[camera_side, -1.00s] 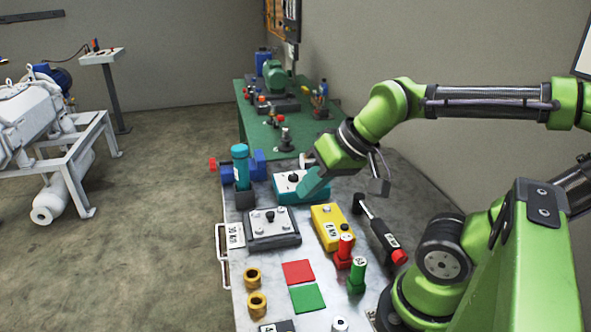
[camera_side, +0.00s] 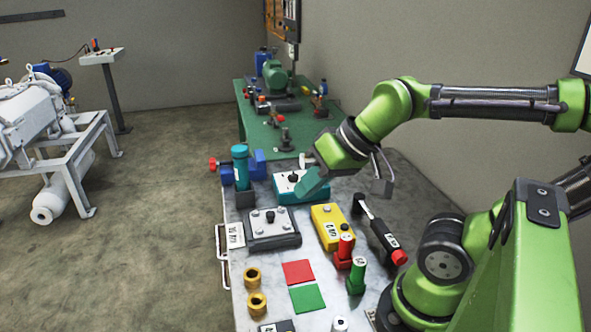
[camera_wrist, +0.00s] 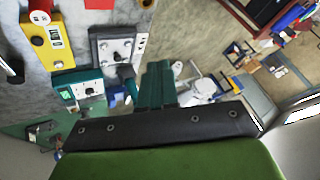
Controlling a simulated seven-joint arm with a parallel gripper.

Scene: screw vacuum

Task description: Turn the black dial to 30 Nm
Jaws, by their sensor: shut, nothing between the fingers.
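A teal box (camera_side: 288,192) with a light top and a small black knob (camera_side: 293,178) stands on the bench. It also shows in the wrist view (camera_wrist: 62,77). In front of it a grey box (camera_side: 262,240) carries another black knob (camera_side: 270,215); it shows in the wrist view too (camera_wrist: 101,51). I cannot read which setting either knob points to. The fingers also show in the wrist view (camera_wrist: 157,78).
A teal cylinder (camera_side: 240,165) stands at back left. Red and green pads (camera_side: 308,297) lie in front.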

